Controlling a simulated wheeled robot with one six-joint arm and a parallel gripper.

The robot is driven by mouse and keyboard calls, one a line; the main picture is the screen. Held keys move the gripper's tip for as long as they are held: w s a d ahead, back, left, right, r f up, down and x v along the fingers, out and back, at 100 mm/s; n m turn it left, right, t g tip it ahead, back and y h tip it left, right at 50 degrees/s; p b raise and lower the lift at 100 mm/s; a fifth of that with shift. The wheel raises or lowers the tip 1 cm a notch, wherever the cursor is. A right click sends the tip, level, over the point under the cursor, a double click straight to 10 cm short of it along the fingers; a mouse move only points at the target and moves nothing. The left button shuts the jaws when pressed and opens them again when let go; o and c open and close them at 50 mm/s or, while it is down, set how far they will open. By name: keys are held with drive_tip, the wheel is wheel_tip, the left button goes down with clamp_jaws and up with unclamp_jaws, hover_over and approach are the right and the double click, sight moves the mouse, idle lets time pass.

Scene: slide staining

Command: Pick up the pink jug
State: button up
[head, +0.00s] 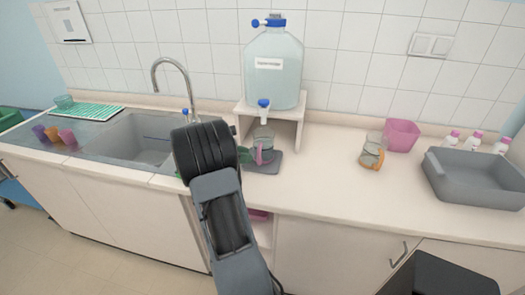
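A clear jug with a pink handle (264,151) stands on a grey mat (268,168) below the tap of the large water carboy (273,70). The pink handle is on the jug's front side. My arm reaches up from the bottom of the picture, and its dark wrist is just left of the jug. My gripper's fingertips are mostly hidden behind the wrist; a small dark green piece shows between the wrist and the jug, and I cannot tell what it belongs to. I cannot see whether the fingers touch the jug.
The carboy stands on a white stand (285,118). A clear jug with an orange handle (372,152), a pink tub (402,135), a grey basin (475,178) and white bottles (473,140) are to the right. A sink (135,140) and several coloured cups (53,135) are left.

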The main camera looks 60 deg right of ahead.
sight(259, 154)
drive_tip(key=shift+p+x, duration=0.5)
drive_tip(key=shift+x, duration=2.55)
drive_tip(key=shift+w+f, duration=0.1)
drive_tip(key=shift+f, duration=0.05)
clamp_jaws()
